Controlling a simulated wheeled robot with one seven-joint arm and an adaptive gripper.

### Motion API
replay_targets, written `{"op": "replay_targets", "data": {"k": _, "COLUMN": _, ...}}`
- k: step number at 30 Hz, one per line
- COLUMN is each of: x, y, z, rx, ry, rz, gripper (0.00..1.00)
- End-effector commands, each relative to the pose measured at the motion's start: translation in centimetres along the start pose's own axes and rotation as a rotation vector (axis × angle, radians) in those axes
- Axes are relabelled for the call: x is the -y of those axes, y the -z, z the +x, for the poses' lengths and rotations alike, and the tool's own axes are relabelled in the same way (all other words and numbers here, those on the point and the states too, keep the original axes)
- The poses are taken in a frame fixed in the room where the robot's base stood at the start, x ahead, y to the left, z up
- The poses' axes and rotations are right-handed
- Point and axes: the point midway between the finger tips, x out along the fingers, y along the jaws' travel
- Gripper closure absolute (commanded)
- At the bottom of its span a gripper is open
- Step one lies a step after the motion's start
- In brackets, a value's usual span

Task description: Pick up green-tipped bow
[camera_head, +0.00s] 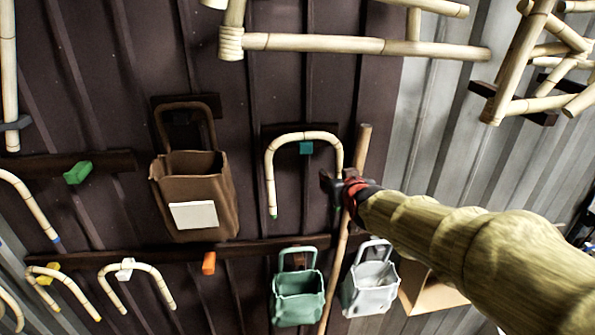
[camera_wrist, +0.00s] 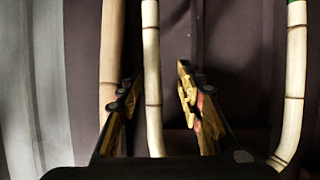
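The green-tipped bow (camera_head: 305,136) is a pale bamboo arch hanging on a teal peg (camera_head: 306,148) on the dark wall. Its green tip (camera_head: 273,215) is at the lower end of its left leg. The other leg stands to the right there, with green at the top edge.
A long bamboo pole (camera_head: 341,245) leans beside the bow, close to my gripper; it also shows left of the fingers in the wrist view (camera_wrist: 112,50). A brown bag (camera_head: 190,170) hangs to the left. Green (camera_head: 298,298) and grey (camera_head: 370,288) baskets are below.

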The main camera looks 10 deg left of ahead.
Motion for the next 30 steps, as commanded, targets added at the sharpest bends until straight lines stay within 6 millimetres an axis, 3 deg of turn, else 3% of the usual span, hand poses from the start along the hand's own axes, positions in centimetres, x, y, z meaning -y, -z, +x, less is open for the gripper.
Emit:
{"op": "replay_targets", "data": {"k": 3, "x": 0.00, "y": -0.01, "z": -0.01, "rx": 0.000, "ry": 0.000, "rz": 0.000, "gripper": 0.65}}
{"op": "replay_targets", "data": {"k": 21, "x": 0.02, "y": -0.03, "z": -0.02, "rx": 0.001, "ry": 0.000, "rz": 0.000, "gripper": 0.99}}
{"op": "replay_targets", "data": {"k": 30, "x": 0.02, "y": -0.02, "z": -0.03, "rx": 0.000, "ry": 0.000, "rz": 0.000, "gripper": 1.00}}
